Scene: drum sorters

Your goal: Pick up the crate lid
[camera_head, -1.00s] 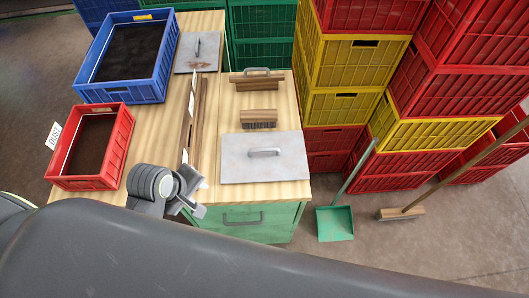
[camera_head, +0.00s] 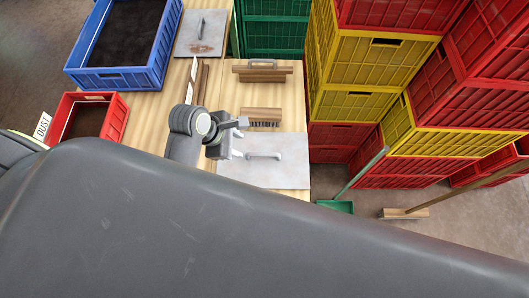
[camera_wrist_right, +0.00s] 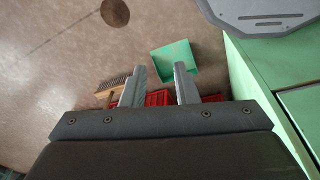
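A flat grey metal lid (camera_head: 285,165) with a bar handle (camera_head: 264,156) lies on the near right of the wooden table. A second grey lid (camera_head: 202,43), with a rusty patch and a handle, lies at the back beside the blue crate. I cannot tell from looks alone which is the crate lid. My left gripper (camera_head: 241,138) is open and empty, over the near lid's left back part, with its fingers pointing toward the handle side. Contact is not visible. In the right wrist view, my right gripper (camera_wrist_right: 160,68) is open and empty above the floor area.
A blue crate (camera_head: 124,80) and a red crate (camera_head: 116,122) labelled DUST hold dark material. A brush (camera_head: 261,114) and a wooden-backed tool (camera_head: 263,75) lie behind the near lid. Stacked yellow crates (camera_head: 370,62) stand right. A green dustpan (camera_wrist_right: 177,60) and broom are on the floor.

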